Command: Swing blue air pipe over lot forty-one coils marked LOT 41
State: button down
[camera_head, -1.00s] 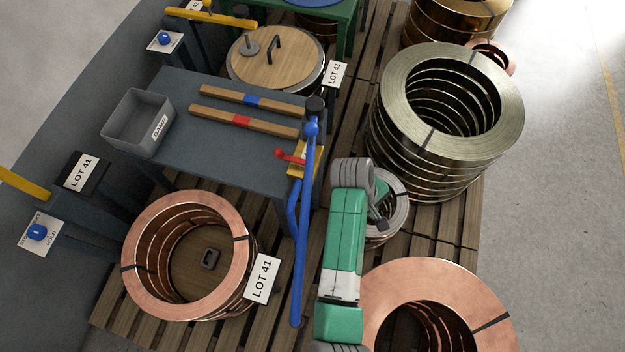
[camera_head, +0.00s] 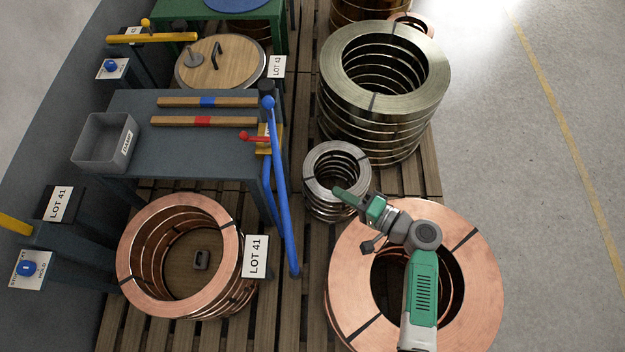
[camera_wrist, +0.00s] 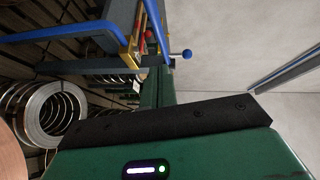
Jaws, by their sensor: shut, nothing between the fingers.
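The blue air pipe (camera_head: 283,200) hangs from a post at the table's right corner and slants down to a free end left of my gripper. A red-handled lever (camera_head: 255,137) sits by its yellow bracket (camera_head: 268,145). The LOT 41 copper coils (camera_head: 133,268) stand at lower left, with a LOT 41 card (camera_head: 256,257) on their right side; the pipe's lower end is right of them, not above. My gripper (camera_head: 340,192) is shut and empty, over the small silver coil, apart from the pipe. Blue pipe (camera_wrist: 60,35) also shows in the wrist view.
A silver coil (camera_head: 310,180) and a large copper coil (camera_head: 470,285) stand below my arm. A tall grey-green coil stack (camera_head: 425,90) is behind. The blue-grey table (camera_head: 190,145) carries a grey bin (camera_head: 90,150) and wooden bars. Open floor lies right.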

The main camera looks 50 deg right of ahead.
send_near(278, 166)
jog(key=d, duration=0.2)
jog(key=w+a, duration=0.1)
jog(key=w+a+f, duration=0.1)
jog(key=w+a, duration=0.1)
jog(key=shift+w+f, duration=0.15)
jog(key=shift+f, duration=0.15)
